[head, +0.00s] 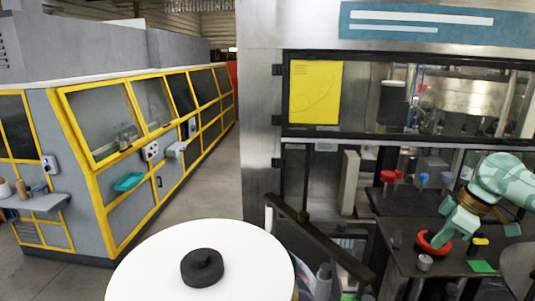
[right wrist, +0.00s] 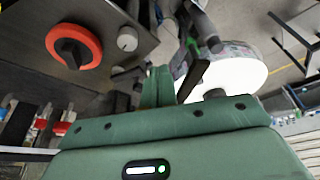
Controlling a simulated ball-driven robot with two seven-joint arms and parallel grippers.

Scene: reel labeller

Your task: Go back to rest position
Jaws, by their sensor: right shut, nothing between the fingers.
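My right gripper (head: 438,239) comes in from the right in the head view, angled down over the dark panel of the machine. Its green fingers (right wrist: 160,88) are shut and empty in the right wrist view. A black rotary knob with a red ring (head: 424,244) is right beside the fingertips in the head view, partly hidden by them. In the right wrist view the red-ringed knob (right wrist: 74,45) stands apart from the fingers, to their left. My left gripper is in neither view.
A small grey knob (head: 425,263) and a green patch (head: 481,267) are on the panel. A large white reel (head: 150,262) with a black hub (head: 202,267) stands at the front. Yellow-framed cabinets (head: 150,130) line the left, with open floor between.

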